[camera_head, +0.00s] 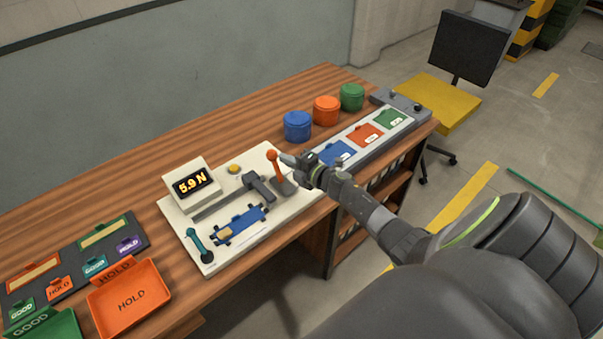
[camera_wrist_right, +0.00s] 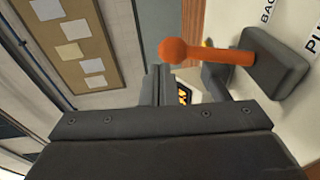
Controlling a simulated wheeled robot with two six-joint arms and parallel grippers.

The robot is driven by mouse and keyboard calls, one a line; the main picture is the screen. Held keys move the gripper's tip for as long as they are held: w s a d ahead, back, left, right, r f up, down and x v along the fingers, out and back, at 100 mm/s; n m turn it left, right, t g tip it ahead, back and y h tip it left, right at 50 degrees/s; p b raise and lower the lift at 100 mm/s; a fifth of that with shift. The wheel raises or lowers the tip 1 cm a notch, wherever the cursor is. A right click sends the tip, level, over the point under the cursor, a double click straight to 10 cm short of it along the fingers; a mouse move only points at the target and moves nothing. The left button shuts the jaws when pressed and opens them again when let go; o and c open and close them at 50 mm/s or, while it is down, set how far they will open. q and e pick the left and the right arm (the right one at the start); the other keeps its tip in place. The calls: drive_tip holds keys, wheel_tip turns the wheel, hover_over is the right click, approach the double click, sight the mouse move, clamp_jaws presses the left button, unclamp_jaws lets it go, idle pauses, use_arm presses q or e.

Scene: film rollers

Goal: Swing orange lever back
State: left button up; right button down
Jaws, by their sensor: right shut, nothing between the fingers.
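The orange lever (camera_head: 273,164) stands on a dark base at the right end of the white test panel (camera_head: 227,255). Its round knob is at the top. My right gripper (camera_head: 285,158) is shut and empty, its tip right beside the knob on the right. In the right wrist view the orange lever (camera_wrist_right: 215,53) runs from its grey base to the knob, just past my shut fingers (camera_wrist_right: 158,85). Whether the fingers touch the lever I cannot tell. My left gripper is not in view.
The panel carries a display (camera_head: 190,184) reading 5.9 N, a teal lever (camera_head: 199,244) and a blue fixture (camera_head: 240,224). Blue (camera_head: 297,126), orange (camera_head: 326,110) and green (camera_head: 352,97) round containers stand behind. An orange HOLD tray (camera_head: 130,300) is at the left front.

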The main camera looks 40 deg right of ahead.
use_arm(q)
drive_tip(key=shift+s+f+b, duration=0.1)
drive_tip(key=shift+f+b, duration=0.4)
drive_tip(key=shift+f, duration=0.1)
use_arm(e)
drive_tip(key=shift+w+a+r, duration=0.1)
drive_tip(key=shift+w, duration=0.65)
drive_tip(key=shift+w+a+r, duration=0.1)
drive_tip(key=shift+w, duration=0.65)
drive_tip(key=shift+w, duration=0.1)
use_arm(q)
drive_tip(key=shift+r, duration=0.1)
use_arm(e)
drive_tip(key=shift+d, duration=0.1)
